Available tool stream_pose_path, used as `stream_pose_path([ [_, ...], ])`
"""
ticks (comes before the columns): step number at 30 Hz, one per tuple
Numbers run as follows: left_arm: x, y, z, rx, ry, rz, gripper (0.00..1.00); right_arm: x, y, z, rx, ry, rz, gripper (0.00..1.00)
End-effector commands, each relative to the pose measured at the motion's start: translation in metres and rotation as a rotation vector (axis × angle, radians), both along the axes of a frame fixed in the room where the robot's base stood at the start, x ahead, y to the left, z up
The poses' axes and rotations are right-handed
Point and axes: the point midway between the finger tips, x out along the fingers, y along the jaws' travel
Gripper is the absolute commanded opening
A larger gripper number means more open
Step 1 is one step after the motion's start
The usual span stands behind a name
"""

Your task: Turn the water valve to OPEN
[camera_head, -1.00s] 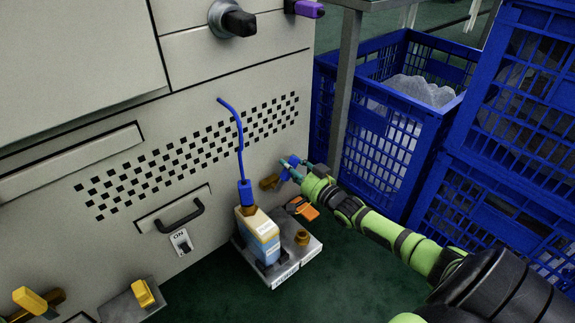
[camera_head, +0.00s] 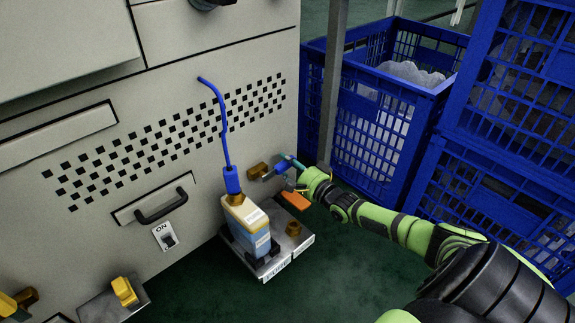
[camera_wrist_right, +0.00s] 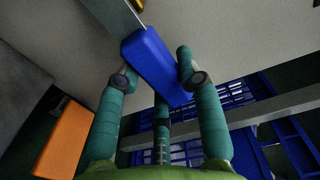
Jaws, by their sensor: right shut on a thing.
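The water valve has a brass body (camera_head: 258,171) low on the right part of the grey machine front. Its blue handle (camera_head: 281,168) sticks out to the right of the body. My right gripper (camera_head: 289,165) is shut on the handle. In the right wrist view the blue handle (camera_wrist_right: 152,62) lies between the two teal fingers, with a metal strip running from its end toward the panel. My right gripper hides part of the handle in the head view. No OPEN marking is readable. My left gripper is not in view.
A blue-and-white bottle (camera_head: 248,226) with a blue hose stands on a metal plate (camera_head: 275,262) left of the valve. An orange block (camera_head: 296,200) is just below my gripper. Blue crates (camera_head: 372,130) and a grey post (camera_head: 333,80) stand close on the right.

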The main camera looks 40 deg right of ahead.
Motion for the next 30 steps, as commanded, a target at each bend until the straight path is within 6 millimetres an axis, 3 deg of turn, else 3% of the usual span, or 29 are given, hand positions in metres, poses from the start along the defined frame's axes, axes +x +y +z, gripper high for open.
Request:
stream_pose_path([
  [22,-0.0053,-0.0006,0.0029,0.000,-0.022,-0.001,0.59,0.0007,0.0021,-0.0055,0.089,0.006,0.001,0.00],
  [23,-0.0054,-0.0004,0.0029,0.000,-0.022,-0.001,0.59,0.0007,0.0021,-0.0055,0.090,0.006,0.001,0.48],
  [24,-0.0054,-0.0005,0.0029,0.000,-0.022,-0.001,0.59,0.0007,0.0022,-0.0057,0.089,0.006,0.001,0.62],
  [30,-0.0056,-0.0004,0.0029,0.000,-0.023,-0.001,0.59,0.0004,0.0018,-0.0058,0.085,0.006,0.001,0.62],
])
